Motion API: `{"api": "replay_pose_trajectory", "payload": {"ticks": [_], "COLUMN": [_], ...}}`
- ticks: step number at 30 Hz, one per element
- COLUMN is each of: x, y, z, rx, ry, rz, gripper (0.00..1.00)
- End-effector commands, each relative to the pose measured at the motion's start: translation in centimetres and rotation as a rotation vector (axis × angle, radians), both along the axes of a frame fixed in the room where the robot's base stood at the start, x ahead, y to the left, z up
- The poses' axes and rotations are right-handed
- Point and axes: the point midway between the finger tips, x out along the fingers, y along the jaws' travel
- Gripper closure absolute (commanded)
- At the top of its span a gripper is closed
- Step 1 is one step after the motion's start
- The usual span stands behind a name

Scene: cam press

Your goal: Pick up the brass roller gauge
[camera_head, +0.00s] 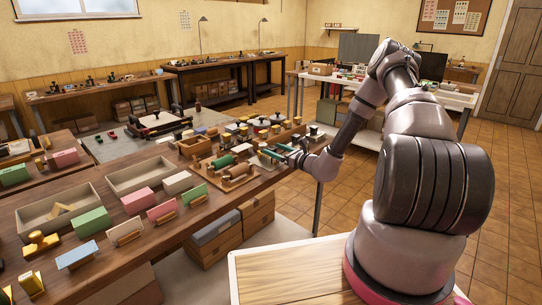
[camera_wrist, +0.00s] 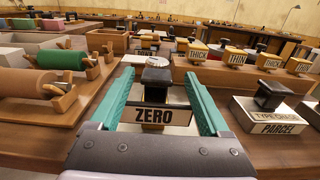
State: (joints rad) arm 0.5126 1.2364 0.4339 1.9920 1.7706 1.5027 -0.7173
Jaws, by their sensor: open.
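I cannot single out the brass roller gauge for certain. Several yellow, brass-coloured blocks marked THICK or THIN (camera_wrist: 269,62) stand in a row beyond and right of my gripper in the wrist view. My gripper (camera_wrist: 160,73) is open, its teal fingers spread over the bench. A pale block labelled ZERO (camera_wrist: 153,116), with a dark knob, shows between the fingers; contact cannot be told. In the head view my gripper (camera_head: 273,151) is low over the right end of the long bench, next to the green roller (camera_head: 222,162).
In the wrist view, green and pink rollers (camera_wrist: 45,83) on wooden stands lie to the left. A pale block labelled PARCEL (camera_wrist: 275,118) with a dark knob stands close on the right. Wooden trays (camera_head: 62,208) and coloured boxes (camera_head: 91,222) fill the bench's near left.

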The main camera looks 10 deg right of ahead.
Motion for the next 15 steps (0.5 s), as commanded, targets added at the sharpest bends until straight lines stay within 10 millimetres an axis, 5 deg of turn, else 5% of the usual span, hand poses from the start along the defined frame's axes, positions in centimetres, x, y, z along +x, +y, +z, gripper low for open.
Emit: {"api": "replay_pose_trajectory", "payload": {"ticks": [9, 15], "x": [3.3, 3.9], "y": [2.8, 3.2], "z": [0.2, 0.3], "rx": [0.0, 0.0], "ry": [-0.002, -0.001], "rz": [0.0, 0.001], "gripper": [0.2, 0.2]}}
